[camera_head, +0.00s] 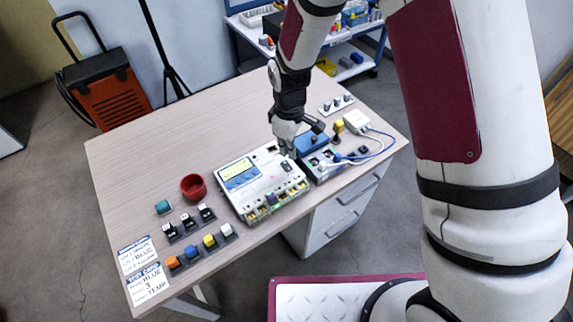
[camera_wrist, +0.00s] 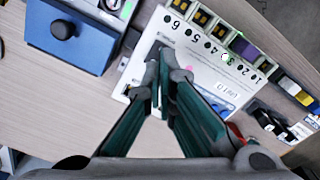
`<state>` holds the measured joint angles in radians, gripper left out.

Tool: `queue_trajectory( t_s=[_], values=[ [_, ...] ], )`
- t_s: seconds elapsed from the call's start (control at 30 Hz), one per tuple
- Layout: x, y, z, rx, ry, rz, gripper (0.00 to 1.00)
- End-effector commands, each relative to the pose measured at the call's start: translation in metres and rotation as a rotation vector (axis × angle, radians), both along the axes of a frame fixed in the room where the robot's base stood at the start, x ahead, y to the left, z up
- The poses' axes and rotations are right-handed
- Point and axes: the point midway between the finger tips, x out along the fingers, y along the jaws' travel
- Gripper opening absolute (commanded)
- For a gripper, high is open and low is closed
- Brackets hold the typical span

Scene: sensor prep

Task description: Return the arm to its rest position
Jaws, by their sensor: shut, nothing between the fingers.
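My gripper (camera_head: 288,143) is at the end of my arm, which reaches down from the top of the head view. It is over the right end of the white instrument box (camera_head: 243,201), close to the blue box (camera_head: 311,144). In the wrist view my gripper (camera_wrist: 158,112) has its green-padded fingers together and empty. Below them is the white box's numbered panel (camera_wrist: 193,72). I cannot tell whether the fingertips touch it. The blue box with a black knob (camera_wrist: 70,37) lies to the upper left there.
The wooden table (camera_head: 140,165) holds a red cup (camera_head: 193,187), a teal block (camera_head: 162,207), colored blocks in a rack (camera_head: 209,241), cards (camera_head: 147,283) and a white module with cables (camera_head: 357,121). A shelf cart (camera_head: 350,62) stands behind. The table's back left is clear.

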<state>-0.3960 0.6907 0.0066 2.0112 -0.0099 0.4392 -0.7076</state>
Motion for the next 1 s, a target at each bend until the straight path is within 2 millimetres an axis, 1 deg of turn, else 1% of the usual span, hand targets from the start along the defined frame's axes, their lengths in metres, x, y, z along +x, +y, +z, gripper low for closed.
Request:
queue_trajectory(
  t_s=[0.03, 0.13, 0.63, 0.73, 0.77, 0.87, 0.97, 1.0],
  values=[
    [-0.001, 0.000, 0.004, 0.000, 0.000, 0.000, 0.00],
    [-0.001, 0.000, 0.007, 0.000, 0.000, 0.000, 0.00],
    [0.000, 0.000, 0.007, 0.000, 0.000, 0.000, 0.00],
    [0.001, -0.002, 0.013, 0.002, -0.005, -0.009, 0.00],
    [0.002, -0.003, 0.017, 0.003, -0.009, -0.016, 0.00],
    [0.004, -0.011, 0.042, 0.012, -0.031, -0.063, 0.00],
    [0.004, -0.025, 0.080, 0.027, -0.064, -0.138, 0.00],
    [0.003, -0.032, 0.097, 0.033, -0.079, -0.173, 0.00]
  ],
)
